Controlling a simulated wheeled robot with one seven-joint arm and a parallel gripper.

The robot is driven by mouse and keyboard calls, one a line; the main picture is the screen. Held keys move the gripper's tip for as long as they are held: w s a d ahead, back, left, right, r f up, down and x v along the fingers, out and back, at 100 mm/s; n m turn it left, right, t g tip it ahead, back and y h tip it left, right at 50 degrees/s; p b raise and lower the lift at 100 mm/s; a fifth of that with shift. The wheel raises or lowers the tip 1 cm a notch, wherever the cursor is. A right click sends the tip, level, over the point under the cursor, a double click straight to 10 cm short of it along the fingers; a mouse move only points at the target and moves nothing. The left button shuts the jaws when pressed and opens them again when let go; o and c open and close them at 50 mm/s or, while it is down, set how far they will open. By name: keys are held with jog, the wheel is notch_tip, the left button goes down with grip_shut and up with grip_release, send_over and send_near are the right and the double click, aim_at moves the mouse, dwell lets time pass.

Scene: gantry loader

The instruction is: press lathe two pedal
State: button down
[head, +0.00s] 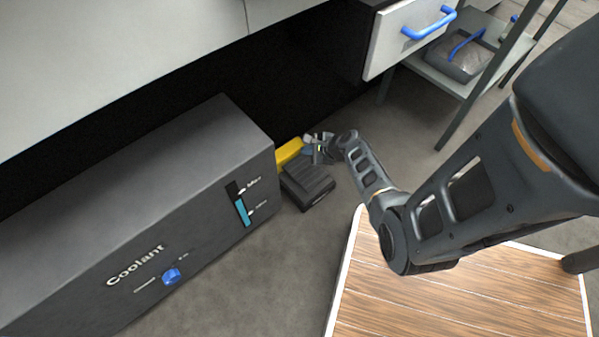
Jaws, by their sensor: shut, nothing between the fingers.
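A dark ribbed foot pedal (306,187) sits on the floor in the head view, just right of the grey coolant tank. A yellow part (288,151) shows right behind it. My gripper (312,152) is shut and empty, at the far edge of the pedal beside the yellow part. My arm reaches down to it from the right. I cannot tell whether the fingertips touch the pedal or are just above it.
The coolant tank (160,215) with a blue knob (171,276) stands on the left. A drawer with a blue handle (430,23) and a shelf rack (470,60) are at the upper right. A wooden platform (460,300) lies at the lower right. Grey floor is clear between tank and platform.

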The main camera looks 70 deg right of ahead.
jog(key=b, duration=0.8)
send_over(307, 172)
notch_tip(307, 172, down, 8)
jog(key=shift+r, duration=0.15)
jog(key=shift+f+b, duration=0.35)
jog(key=shift+f, duration=0.2)
dwell(1.3)
jog(key=shift+f, duration=0.4)
jog(key=shift+f+b, duration=0.35)
jog(key=shift+f, duration=0.35)
dwell(0.8)
dwell(0.4)
jog(key=shift+r+p, duration=1.15)
